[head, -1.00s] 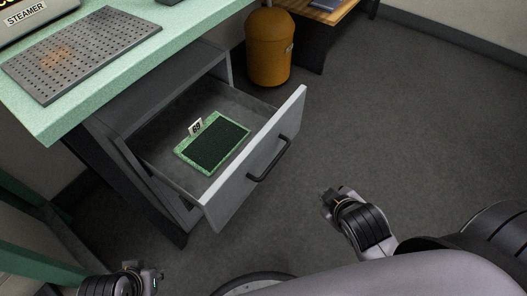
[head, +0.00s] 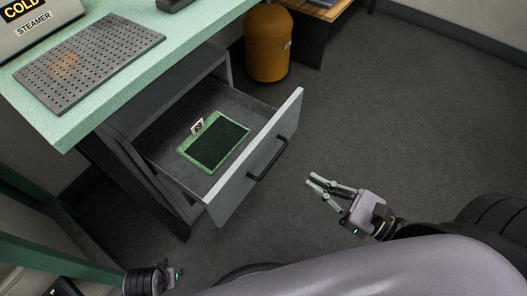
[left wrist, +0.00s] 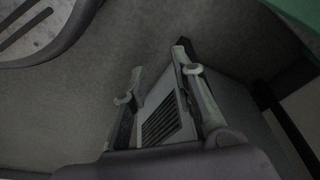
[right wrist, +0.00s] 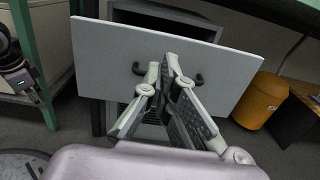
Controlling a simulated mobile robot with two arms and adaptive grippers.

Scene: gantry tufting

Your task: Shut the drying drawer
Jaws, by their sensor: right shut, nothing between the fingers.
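The drying drawer (head: 254,172) stands pulled out of its grey cabinet (head: 177,112) under the green worktop. Its pale front panel has a dark bar handle (head: 268,161). Inside lies a green-framed dark panel (head: 218,145) with a small "69" tag. My right gripper (head: 316,182) is shut and empty, to the right of the drawer front and apart from it. In the right wrist view its fingertips (right wrist: 169,62) point at the front panel (right wrist: 115,45) and cover the middle of the handle. My left gripper (left wrist: 158,62) has its fingers apart and empty, low at the bottom left of the head view.
A perforated grey plate (head: 88,60) and a steamer box (head: 35,30) stand on the green worktop (head: 190,30). A mustard bin (head: 268,43) stands behind the drawer, beside a low wooden table (head: 318,12). The floor (head: 400,110) right of the drawer is clear.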

